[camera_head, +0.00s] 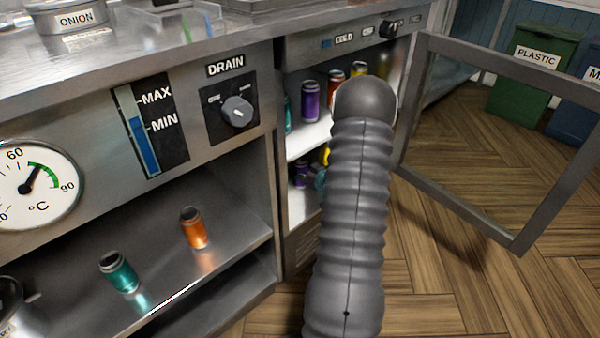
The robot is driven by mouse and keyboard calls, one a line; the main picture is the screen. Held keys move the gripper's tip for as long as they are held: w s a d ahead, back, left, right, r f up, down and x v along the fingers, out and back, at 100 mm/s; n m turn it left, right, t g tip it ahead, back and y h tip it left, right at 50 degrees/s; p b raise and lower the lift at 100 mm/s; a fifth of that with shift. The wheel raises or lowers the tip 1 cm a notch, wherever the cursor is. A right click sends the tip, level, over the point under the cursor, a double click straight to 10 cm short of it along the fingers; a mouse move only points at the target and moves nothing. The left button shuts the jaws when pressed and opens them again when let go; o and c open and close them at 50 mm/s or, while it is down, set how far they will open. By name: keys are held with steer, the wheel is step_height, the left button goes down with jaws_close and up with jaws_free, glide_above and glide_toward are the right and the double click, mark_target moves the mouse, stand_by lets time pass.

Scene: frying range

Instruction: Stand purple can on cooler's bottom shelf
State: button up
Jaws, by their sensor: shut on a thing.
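The cooler (303,143) stands open at the centre right, with an upper and a bottom shelf. A purple can (310,100) stands upright on the upper shelf, left of a red can (336,80). Another purple can (301,174) shows small at the bottom shelf's level, beside my arm. I cannot tell whether it rests on the shelf or is held. A yellow piece and a bluish piece show partly beside it, too small to name. My grey sleeved arm covers the right part of the cooler's opening. My gripper is hidden behind it.
The cooler's framed door (468,215) is swung open to the right. A teal can (119,271) and an orange can (195,228) stand on the steel shelf at left. A green plastic bin (533,75) stands behind. Wooden floor is clear below the door.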

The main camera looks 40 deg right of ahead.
steer(key=shift+f, duration=0.15)
steer(key=o, duration=1.4)
steer(key=shift+s+r, duration=0.1)
steer(key=shift+r, duration=0.15)
steer(key=v, duration=1.1)
steer(key=shift+s+p, duration=0.35)
